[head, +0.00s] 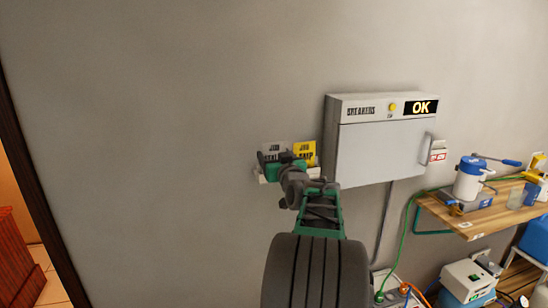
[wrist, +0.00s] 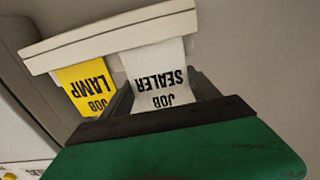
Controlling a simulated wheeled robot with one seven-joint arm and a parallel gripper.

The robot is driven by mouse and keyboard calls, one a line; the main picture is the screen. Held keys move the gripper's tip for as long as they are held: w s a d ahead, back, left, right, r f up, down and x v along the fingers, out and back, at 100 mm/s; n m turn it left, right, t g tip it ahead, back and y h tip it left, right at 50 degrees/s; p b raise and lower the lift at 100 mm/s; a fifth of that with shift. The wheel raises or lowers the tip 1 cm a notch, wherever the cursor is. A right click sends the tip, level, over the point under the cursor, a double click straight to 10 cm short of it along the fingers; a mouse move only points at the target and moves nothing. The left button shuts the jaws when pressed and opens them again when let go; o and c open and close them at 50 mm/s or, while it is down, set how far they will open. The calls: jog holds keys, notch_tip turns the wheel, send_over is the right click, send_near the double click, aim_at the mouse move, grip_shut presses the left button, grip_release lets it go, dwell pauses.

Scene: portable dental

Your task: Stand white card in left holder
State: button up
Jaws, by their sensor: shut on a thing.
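The white card (wrist: 158,62), printed JOB SEALER, is between the dark fingers of my gripper (wrist: 163,88). It appears upside down in the wrist view, with its far end at the pale card holder (wrist: 110,35). I cannot tell whether that end is inside the slot or just in front of it. The yellow card (wrist: 84,86), printed JOB LAMP, stands in the same holder beside it. In the head view the white card (head: 271,149) is left of the yellow card (head: 305,150). My gripper (head: 279,163) covers its lower part and most of the holder (head: 263,179).
A wooden shelf (head: 490,218) with a blue-and-white canister (head: 470,178) is farther right. The wall to the left is bare.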

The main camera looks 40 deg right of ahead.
jog(key=shift+f+b, duration=0.5)
jog(key=shift+b, duration=0.1)
dwell(0.4)
jog(key=o, duration=1.4)
